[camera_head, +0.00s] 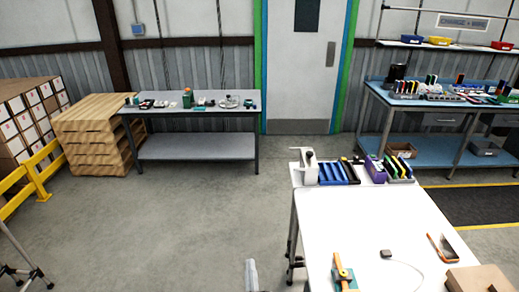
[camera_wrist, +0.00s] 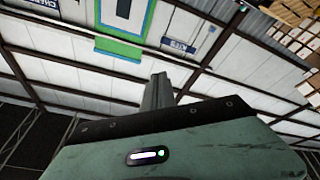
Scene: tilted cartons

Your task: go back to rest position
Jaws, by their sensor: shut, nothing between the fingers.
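My gripper (camera_wrist: 159,77) shows in the wrist view as a narrow dark grey upright form above my grey-green wrist housing. Its fingers are together with nothing between them.
A white table (camera_head: 385,225) at the right holds binders, a phone (camera_head: 441,247), a cable and a cardboard box (camera_head: 480,279). A grey bench (camera_head: 195,146), stacked boards (camera_head: 92,135) and a yellow rail (camera_head: 38,188) stand farther back. The middle floor is clear.

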